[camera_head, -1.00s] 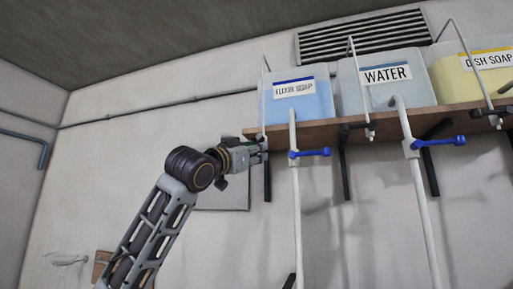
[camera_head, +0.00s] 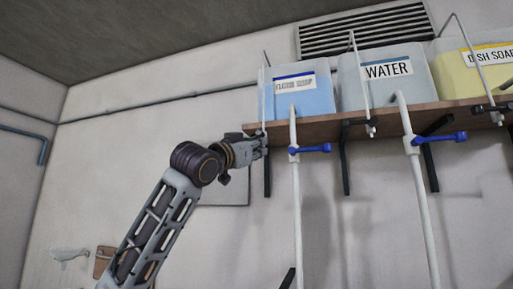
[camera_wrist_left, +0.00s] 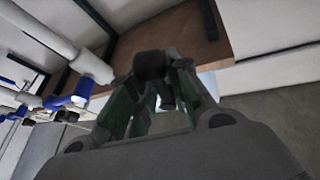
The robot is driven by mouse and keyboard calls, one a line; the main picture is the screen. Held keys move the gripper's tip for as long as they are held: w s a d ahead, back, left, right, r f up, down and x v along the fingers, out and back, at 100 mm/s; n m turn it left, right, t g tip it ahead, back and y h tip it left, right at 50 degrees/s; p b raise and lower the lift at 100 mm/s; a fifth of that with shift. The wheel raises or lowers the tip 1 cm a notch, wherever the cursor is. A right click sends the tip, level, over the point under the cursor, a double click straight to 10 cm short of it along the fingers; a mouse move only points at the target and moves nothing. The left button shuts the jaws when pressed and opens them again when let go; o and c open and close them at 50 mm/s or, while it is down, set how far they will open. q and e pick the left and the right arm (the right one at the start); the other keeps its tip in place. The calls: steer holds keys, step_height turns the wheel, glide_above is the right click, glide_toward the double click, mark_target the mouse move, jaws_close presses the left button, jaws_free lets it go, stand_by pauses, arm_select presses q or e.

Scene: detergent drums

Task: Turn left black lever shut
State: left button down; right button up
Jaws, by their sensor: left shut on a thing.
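My left gripper (camera_head: 261,146) is at the left end of the wooden shelf, just below the blue floor soap drum (camera_head: 298,101). Its fingers hide most of the left tap there, including the black lever. In the left wrist view the gripper (camera_wrist_left: 165,88) is shut on a dark rounded piece (camera_wrist_left: 151,65), which appears to be the left black lever. How far the lever is turned cannot be told. The thin pale tap pipe (camera_head: 264,88) rises above the gripper. My right gripper is not in view.
A white pipe with a blue lever (camera_head: 315,149) stands close to the right of my gripper. Another blue lever (camera_head: 440,140) is farther right. The water drum (camera_head: 388,84) and dish soap drum (camera_head: 470,72) stand on the shelf (camera_head: 325,128). The wall to the left is mostly open.

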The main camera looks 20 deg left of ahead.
arm_select(q)
steer(key=shift+a+m+g+h, duration=0.2)
steer(key=shift+m+g+h, duration=0.1)
steer(key=shift+m, duration=0.5)
steer(key=shift+a+r+m+g+h, duration=0.15)
steer(key=shift+a+m+g+h, duration=0.25)
steer(key=shift+m, duration=0.55)
steer(key=shift+a+r+m+g+h, duration=0.1)
steer(key=shift+m+g+h, duration=0.2)
steer(key=shift+m+g, duration=0.5)
steer(key=shift+a+r+m+g+y, duration=0.25)
steer(key=shift+r+m+g, duration=0.35)
steer(key=shift+m, duration=1.15)
steer(key=shift+a+r+m+g+y, duration=0.4)
steer(key=shift+m+g, duration=0.35)
steer(key=shift+m, duration=1)
steer(key=shift+a+r+m+g+y, duration=0.15)
steer(key=shift+r+m+g, duration=0.5)
steer(key=shift+m, duration=1.1)
steer(key=shift+w, duration=0.1)
steer(key=c, duration=1.5)
jaws_free()
